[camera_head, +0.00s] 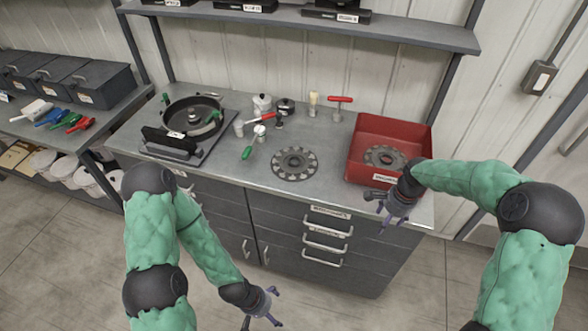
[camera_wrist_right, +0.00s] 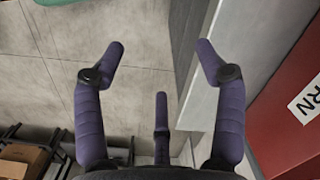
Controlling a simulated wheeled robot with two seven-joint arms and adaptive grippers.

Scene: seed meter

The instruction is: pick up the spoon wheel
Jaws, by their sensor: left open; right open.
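A grey toothed disc (camera_head: 295,163), which looks like the spoon wheel, lies flat on the metal bench top near its front middle. A similar disc (camera_head: 384,157) lies inside the red bin (camera_head: 364,158); I cannot tell the two discs' types apart. My left gripper (camera_head: 264,308) is open and empty, low in front of the drawers and well below the bench top. My right gripper (camera_head: 385,208) is open and empty by the bench's front edge, in front of the red bin. Its spread fingers show in the right wrist view (camera_wrist_right: 161,62) with only floor and bench edge between.
A round black-rimmed housing (camera_head: 193,117) stands at the bench's left. A shelf (camera_head: 310,28) hangs above the back.

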